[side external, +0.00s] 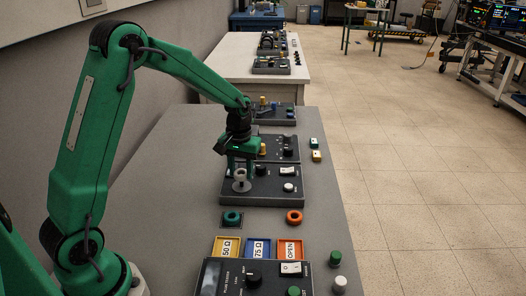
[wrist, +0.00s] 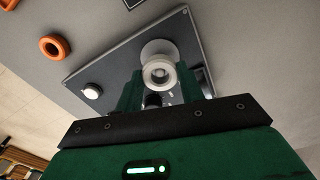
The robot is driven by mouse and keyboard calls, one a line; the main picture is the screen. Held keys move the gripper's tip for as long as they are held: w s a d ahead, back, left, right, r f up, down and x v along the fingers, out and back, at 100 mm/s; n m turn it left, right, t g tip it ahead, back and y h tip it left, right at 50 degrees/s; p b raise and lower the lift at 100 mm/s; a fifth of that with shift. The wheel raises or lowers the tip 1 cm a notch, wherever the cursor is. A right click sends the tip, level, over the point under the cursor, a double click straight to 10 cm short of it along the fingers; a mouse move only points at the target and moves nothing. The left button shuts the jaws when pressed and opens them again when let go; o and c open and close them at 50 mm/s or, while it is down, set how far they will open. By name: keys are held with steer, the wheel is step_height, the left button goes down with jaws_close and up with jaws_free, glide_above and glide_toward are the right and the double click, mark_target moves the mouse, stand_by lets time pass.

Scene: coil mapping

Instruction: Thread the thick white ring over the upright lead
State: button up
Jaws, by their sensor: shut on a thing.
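My gripper (side external: 240,168) points down over the left part of a dark control panel (side external: 273,196). Its green fingers (wrist: 160,82) are shut on the thick white ring (wrist: 158,74), which also shows at the fingertips in the side view (side external: 240,175). A pale round base (side external: 241,187) sits on the panel just below the ring, and it shows behind the ring in the wrist view (wrist: 156,49). The upright lead is not clearly visible; ring and fingers hide the space above the base. I cannot tell whether the ring is around the lead.
The panel carries a black knob (side external: 261,170) and a white button (side external: 289,187) near my gripper. A teal ring (side external: 232,217) and an orange ring (side external: 294,217) lie in front. Labelled trays (side external: 258,249) and another panel (side external: 262,278) are nearer. The grey table is clear at left.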

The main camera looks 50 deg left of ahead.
steer(key=shift+f, duration=0.5)
stand_by(1.2)
stand_by(0.3)
steer(key=o, duration=1.1)
steer(key=shift+c, duration=0.2)
steer(key=shift+o, duration=0.5)
steer(key=o, duration=0.4)
steer(key=shift+r, duration=0.1)
steer(key=shift+r, duration=3.4)
